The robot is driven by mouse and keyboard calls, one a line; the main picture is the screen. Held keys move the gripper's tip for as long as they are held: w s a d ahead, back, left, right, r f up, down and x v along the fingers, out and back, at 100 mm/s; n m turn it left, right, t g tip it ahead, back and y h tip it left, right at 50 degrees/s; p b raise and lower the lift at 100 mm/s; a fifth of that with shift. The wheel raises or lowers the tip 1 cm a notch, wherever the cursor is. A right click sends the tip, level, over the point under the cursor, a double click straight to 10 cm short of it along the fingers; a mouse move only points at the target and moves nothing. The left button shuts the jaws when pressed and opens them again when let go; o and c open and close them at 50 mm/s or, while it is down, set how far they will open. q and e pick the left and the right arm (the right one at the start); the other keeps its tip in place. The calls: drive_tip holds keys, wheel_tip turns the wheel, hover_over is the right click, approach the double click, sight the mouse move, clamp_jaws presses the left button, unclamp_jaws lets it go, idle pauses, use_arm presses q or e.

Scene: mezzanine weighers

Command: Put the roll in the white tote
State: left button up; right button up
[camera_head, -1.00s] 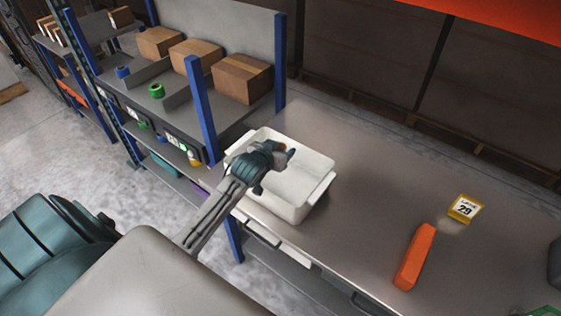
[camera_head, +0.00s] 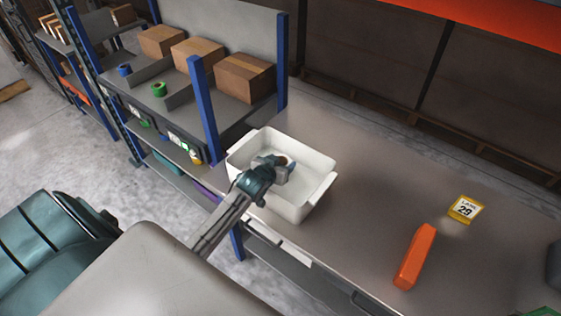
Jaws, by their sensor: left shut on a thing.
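The white tote (camera_head: 318,190) stands on the grey table near its left end. My left arm reaches in from the lower left, and my left gripper (camera_head: 282,169) is over the tote's opening, low near or within its rim. It is shut on the roll (camera_head: 285,160), of which only a small brownish and bluish part shows between the fingers. The gripper hides most of the roll and part of the tote's inside. I cannot tell whether the roll touches the tote's floor. My right gripper is out of view.
A shelf rack with blue posts (camera_head: 204,110) holds cardboard boxes (camera_head: 245,77), a green roll (camera_head: 159,89) and a blue roll (camera_head: 124,70). The table between tote and block is clear.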

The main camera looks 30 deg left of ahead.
use_arm(q)
drive_tip(key=shift+f, duration=0.25)
drive_tip(key=o, duration=1)
drive_tip(key=shift+o, duration=0.3)
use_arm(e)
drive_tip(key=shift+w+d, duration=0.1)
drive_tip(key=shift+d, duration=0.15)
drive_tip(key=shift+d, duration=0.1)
use_arm(q)
drive_tip(key=shift+r, duration=0.15)
drive_tip(key=shift+r, duration=0.4)
drive_tip(key=b+v, duration=0.2)
drive_tip(key=v, duration=1)
drive_tip(key=shift+r, duration=0.1)
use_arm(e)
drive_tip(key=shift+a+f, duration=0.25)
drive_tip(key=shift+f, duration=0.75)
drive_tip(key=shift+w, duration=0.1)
